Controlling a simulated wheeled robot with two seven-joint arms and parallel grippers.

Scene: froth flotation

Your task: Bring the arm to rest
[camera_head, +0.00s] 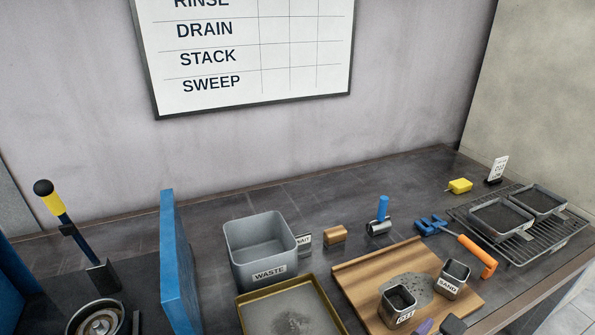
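Neither of my arms can be made out in the head view, and neither gripper shows. The wooden board (362,268) carries a grey patch of grains (415,285), a grey cup with a partly hidden label (398,304) and a cup marked SAND (453,279). Nothing is seen gripping these things.
A grey WASTE bin (262,247) and a brass-rimmed tray (262,290) stand mid-bench. A blue upright panel (178,262) and a yellow-black lever (55,215) are left. An orange-handled tool (475,253) lies near a wire rack (520,250) with two dark-filled trays.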

